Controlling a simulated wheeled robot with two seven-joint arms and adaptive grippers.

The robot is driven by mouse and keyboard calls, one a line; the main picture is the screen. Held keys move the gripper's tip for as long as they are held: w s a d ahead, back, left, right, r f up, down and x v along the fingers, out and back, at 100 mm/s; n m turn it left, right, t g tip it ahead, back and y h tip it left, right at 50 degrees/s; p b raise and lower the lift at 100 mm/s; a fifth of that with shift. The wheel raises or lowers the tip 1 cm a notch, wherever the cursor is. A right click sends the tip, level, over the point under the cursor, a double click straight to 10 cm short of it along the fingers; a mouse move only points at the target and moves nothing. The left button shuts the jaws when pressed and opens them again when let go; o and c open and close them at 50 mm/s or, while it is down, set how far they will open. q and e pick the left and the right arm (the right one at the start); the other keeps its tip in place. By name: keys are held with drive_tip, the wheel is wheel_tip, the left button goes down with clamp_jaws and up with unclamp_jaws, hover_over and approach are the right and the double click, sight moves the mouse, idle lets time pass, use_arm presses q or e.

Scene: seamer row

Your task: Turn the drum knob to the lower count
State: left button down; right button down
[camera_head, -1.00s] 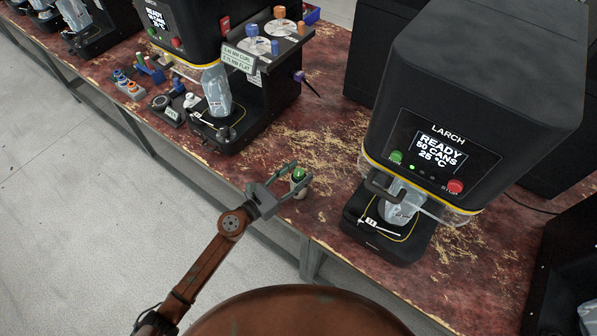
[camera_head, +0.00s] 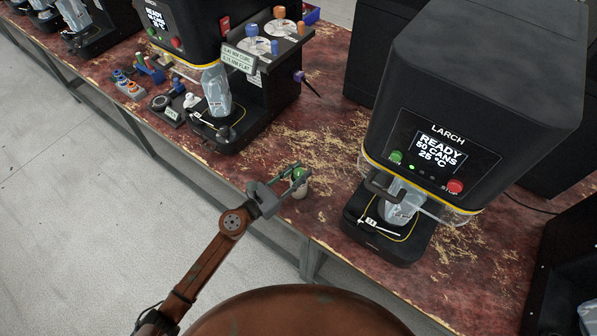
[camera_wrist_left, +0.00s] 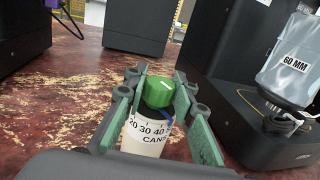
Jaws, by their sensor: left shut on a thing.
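The drum knob is a green cap with a white line, on top of a white drum marked 20, 30, 40 and CANS. It shows in the left wrist view (camera_wrist_left: 154,90) and in the head view (camera_head: 299,173). The white drum (camera_wrist_left: 143,140) stands upright on the bench, and a small blue piece shows by its upper rim right of the 40. My left gripper (camera_head: 294,173) is shut on the green knob, with one finger on each side in the left wrist view (camera_wrist_left: 155,98). The drum's right side is partly hidden by a finger. My right gripper is not in view.
The LARCH seamer (camera_head: 465,110) stands to the right, its screen reading READY, 50 CANS, 25 °C. Another seamer (camera_head: 245,110) stands at the back left, with small knobs and holders (camera_head: 150,68) beside it. The worn red bench (camera_head: 265,155) is clear around the drum.

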use_arm(q)
drive_tip(key=shift+r+n+t+y+p, duration=0.2)
drive_tip(key=shift+n+t+y+p, duration=0.55)
drive_tip(key=shift+p, duration=0.35)
drive_tip(key=shift+n+t+y+p, duration=0.35)
drive_tip(key=shift+t+y+p, duration=0.1)
drive_tip(key=shift+y, duration=0.1)
drive_tip(key=shift+f, duration=0.2)
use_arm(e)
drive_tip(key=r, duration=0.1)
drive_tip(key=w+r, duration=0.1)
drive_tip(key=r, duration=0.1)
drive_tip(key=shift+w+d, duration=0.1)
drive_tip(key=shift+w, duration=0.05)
use_arm(q)
drive_tip(key=c, duration=1.6)
unclamp_jaws()
drive_tip(key=shift+a, duration=0.1)
drive_tip(key=shift+s+a+f, duration=0.1)
drive_tip(key=shift+s+a, duration=0.1)
drive_tip(key=shift+s, duration=0.1)
drive_tip(key=v, duration=1.1)
drive_tip(key=shift+s, duration=0.1)
